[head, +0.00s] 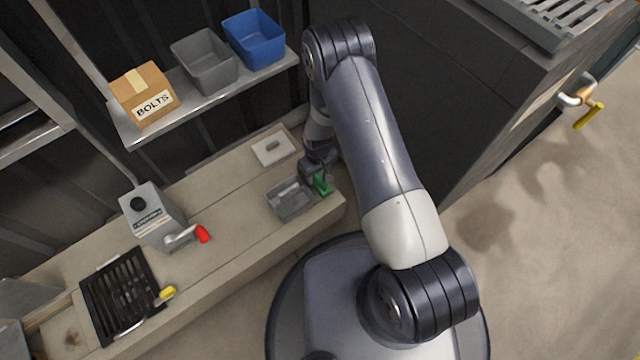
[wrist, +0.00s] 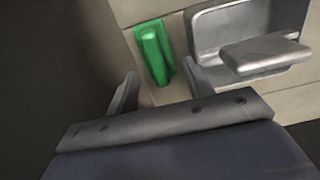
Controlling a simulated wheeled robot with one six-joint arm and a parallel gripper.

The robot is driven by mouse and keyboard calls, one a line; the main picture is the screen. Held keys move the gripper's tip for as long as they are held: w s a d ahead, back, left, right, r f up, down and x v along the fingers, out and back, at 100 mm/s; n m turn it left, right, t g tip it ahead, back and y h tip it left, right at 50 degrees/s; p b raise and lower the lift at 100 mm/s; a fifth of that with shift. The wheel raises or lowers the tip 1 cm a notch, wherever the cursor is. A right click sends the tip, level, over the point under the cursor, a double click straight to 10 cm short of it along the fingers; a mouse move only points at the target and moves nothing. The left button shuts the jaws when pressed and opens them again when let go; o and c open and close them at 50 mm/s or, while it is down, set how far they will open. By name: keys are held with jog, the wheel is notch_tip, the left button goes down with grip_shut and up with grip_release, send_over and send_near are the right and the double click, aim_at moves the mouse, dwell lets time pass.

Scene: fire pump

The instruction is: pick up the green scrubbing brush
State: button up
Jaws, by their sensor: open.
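The green scrubbing brush (head: 322,184) lies on the bench top near its right end, just right of a grey tray. It also shows in the wrist view (wrist: 154,52), upper middle, beyond my fingertips. My gripper (head: 318,172) is over the bench beside the brush. In the wrist view my gripper (wrist: 162,85) has its two fingers apart with nothing between them, and the brush lies ahead of the gap. The right finger is close to the tray's near edge. Part of the brush is hidden by my gripper in the head view.
The grey tray (head: 290,210) holds a grey block and sits close beside the brush. A white plate (head: 273,147) lies behind. A grey box with a red-handled lever (head: 201,234) and a black grate (head: 105,290) stand left. A dark cabinet (head: 440,90) is at right.

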aim_at(320, 179)
jog(key=f, duration=0.1)
jog(key=f+b, duration=0.1)
jog(key=f, duration=0.1)
jog(key=f+b, duration=0.1)
jog(key=f, duration=0.1)
jog(key=shift+s+d, duration=0.15)
jog(key=shift+d, duration=0.15)
jog(key=shift+c, duration=0.6)
jog(key=c, duration=0.7)
jog(key=shift+o, duration=0.2)
jog(key=shift+r, duration=0.1)
notch_tip(320, 179, up, 10)
jog(key=p, duration=0.3)
